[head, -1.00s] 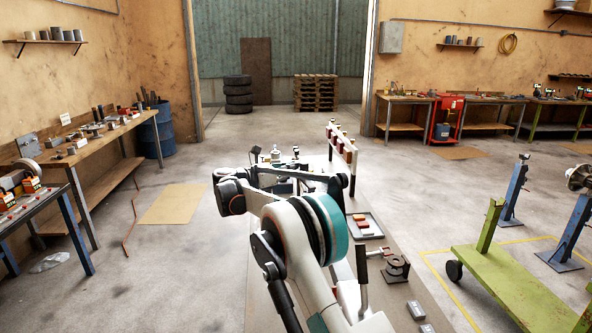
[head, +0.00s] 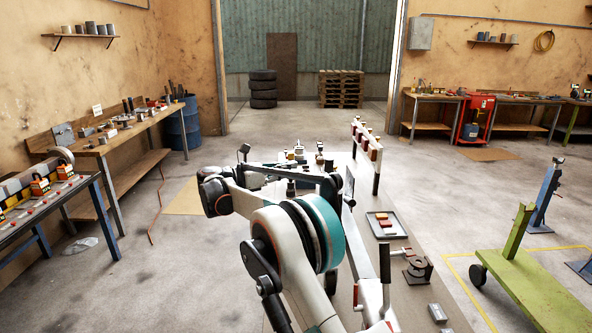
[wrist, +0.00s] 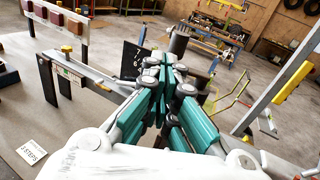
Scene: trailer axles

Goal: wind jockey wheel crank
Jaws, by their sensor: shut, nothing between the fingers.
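My gripper (wrist: 168,75) is in the middle of the wrist view, its teal-padded fingers shut with nothing between them. Just beyond the fingertips are a dark plate with pale numbers (wrist: 133,58) and a dark cylindrical end (wrist: 179,41). I cannot tell whether these belong to the jockey wheel. No jockey wheel crank can be made out for certain in either view. In the head view my arm reaches over the bench (head: 405,305) and hides part of it. A dark upright lever (head: 384,263) stands at the near side of the bench.
A green trolley (head: 520,275) stands on the right. A card reading "3 STEPS" (wrist: 33,152) lies on the bench.

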